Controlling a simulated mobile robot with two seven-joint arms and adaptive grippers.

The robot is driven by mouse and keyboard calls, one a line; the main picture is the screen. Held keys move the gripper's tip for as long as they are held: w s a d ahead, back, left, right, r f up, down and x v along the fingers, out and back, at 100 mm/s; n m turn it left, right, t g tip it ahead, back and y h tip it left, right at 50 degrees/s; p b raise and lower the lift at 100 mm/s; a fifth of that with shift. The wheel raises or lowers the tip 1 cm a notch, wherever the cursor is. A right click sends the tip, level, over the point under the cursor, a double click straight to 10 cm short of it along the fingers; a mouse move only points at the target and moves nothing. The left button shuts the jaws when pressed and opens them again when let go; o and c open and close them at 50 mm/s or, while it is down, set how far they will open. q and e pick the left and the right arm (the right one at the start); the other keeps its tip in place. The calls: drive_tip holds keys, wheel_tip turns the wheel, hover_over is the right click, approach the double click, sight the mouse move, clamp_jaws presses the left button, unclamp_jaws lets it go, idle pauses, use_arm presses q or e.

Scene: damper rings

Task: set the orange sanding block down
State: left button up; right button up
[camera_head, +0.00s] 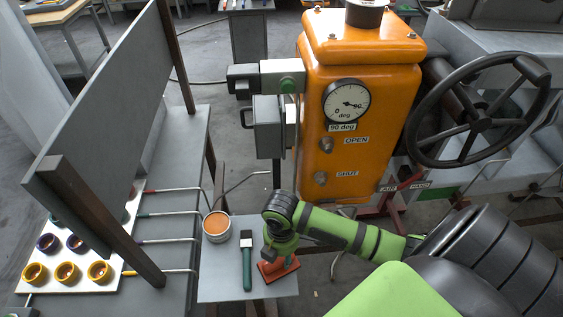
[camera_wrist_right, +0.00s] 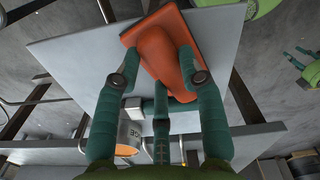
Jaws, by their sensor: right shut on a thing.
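The orange sanding block (camera_head: 278,271) is at the right part of the small grey table (camera_head: 222,290) in the head view. My right gripper (camera_head: 281,256) is above it, shut on its raised grip. In the wrist view the block (camera_wrist_right: 152,42) lies between the teal fingers of my right gripper (camera_wrist_right: 160,78), one on each side. The block's underside is hidden, so I cannot tell whether it touches the table. My left gripper (camera_wrist_right: 303,68) shows at the right edge of the wrist view, its fingers apart and empty; it is not in the head view.
A dark-green brush (camera_head: 246,262) lies just left of the block. An open tin with orange contents (camera_head: 216,226) stands behind it. A ring board (camera_head: 80,262) is at the left. An orange gauge housing (camera_head: 358,115) and a black handwheel (camera_head: 476,110) stand behind.

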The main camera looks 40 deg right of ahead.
drive_tip(key=shift+f, duration=0.15)
drive_tip(key=o, duration=1.2)
wheel_tip(320, 180, up, 12)
drive_tip(key=shift+r, duration=0.1)
drive_tip(key=shift+c, duration=0.5)
clamp_jaws()
